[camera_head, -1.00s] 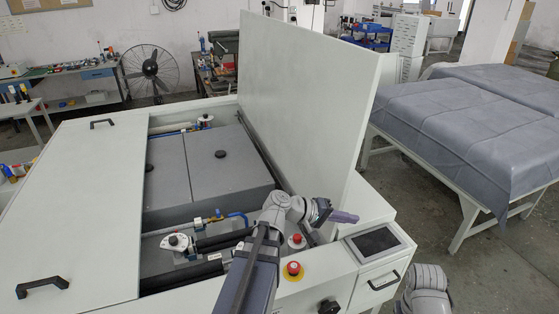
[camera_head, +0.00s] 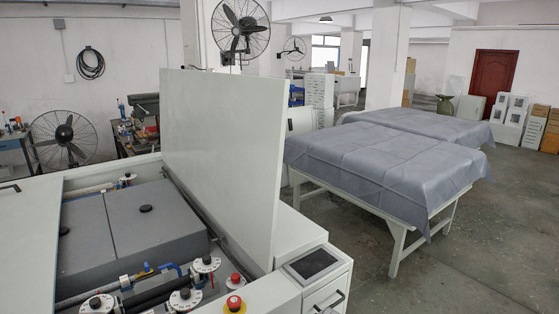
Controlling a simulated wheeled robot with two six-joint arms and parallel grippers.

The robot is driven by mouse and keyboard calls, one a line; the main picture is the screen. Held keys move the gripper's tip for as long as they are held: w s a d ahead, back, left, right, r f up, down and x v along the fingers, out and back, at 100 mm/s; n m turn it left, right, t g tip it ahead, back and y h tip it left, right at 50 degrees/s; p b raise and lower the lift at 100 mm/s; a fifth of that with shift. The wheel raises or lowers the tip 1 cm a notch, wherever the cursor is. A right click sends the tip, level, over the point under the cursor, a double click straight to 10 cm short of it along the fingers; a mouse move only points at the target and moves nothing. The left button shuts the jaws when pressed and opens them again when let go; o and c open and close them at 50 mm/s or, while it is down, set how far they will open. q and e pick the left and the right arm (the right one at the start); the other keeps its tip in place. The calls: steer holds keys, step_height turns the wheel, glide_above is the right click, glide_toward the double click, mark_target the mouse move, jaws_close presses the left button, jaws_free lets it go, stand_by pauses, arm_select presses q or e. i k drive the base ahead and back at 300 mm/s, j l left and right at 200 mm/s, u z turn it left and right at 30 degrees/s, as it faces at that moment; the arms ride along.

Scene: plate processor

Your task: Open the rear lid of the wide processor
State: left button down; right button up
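The wide processor (camera_head: 290,250) stands at the lower left. One of its lids, a large white panel (camera_head: 225,150), stands upright along the right side of the opening. Inside the opening lie dark grey covers (camera_head: 150,225) with round black knobs, pipes and several white dials. Another white lid (camera_head: 25,260) lies flat at the left edge, with a black handle (camera_head: 10,187) at its far end. It is cut off by the frame. Neither of my grippers is in view.
A red emergency button (camera_head: 234,303) and a control screen (camera_head: 312,263) sit at the processor's front right. A table under a grey sheet (camera_head: 385,160) stands to the right, with open floor around it. A fan (camera_head: 65,140) stands behind.

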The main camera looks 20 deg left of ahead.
mark_target(222, 135)
steer(key=i+l+z, duration=0.35)
steer(key=i+l, duration=0.15)
steer(key=i+l+z, duration=0.35)
steer(key=i+l, duration=0.2)
steer(key=i+l+z, duration=0.1)
steer(key=i, duration=0.5)
steer(key=i+l+z, duration=0.15)
steer(key=i, duration=0.4)
steer(key=i+j+u, duration=0.15)
steer(key=i+u, duration=0.85)
steer(key=i+l+u, duration=0.3)
steer(key=u, duration=0.2)
steer(key=i+j+u, duration=0.15)
steer(key=i+u, duration=0.25)
steer(key=i+j+u, duration=0.1)
steer(key=u, duration=0.3)
steer(key=i+l+u, duration=0.1)
steer(key=i+u, duration=0.3)
steer(key=i+l+u, duration=0.15)
steer(key=i+u, duration=0.25)
steer(key=i+j+u, duration=0.15)
steer(key=i, duration=0.25)
steer(key=i+j+u, duration=0.15)
steer(key=i, duration=0.2)
